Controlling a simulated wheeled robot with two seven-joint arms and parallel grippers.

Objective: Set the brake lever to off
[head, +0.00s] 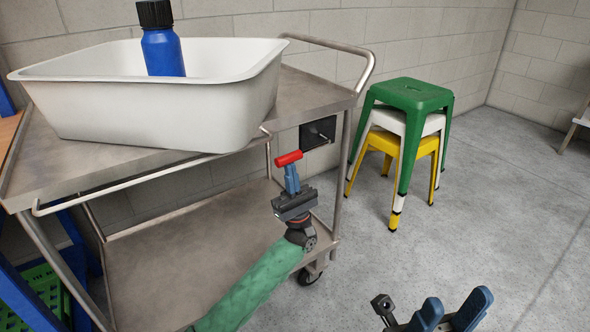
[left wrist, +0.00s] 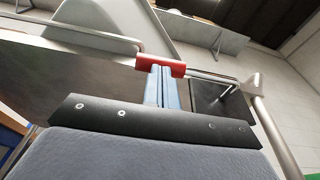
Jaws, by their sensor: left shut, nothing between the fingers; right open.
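The brake lever's red grip (head: 289,158) shows at the front right of the steel cart, below the top shelf. A dark plate (head: 318,134) with a small metal pin is just right of and behind it. My left gripper (head: 291,176) is shut and empty, its blue fingertips right at the red grip. In the left wrist view the red grip (left wrist: 160,65) lies across the fingertips, and the dark plate (left wrist: 220,103) is to the right. I cannot tell whether fingers and grip touch. My right gripper (head: 457,302) is open and empty, low over the floor.
The cart's top shelf (head: 100,165) bears a white tub (head: 150,115) with a blue bottle (head: 162,45). A push handle (head: 345,48) and a rail (head: 150,172) edge the cart. Stacked stools (head: 410,98) stand to the right.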

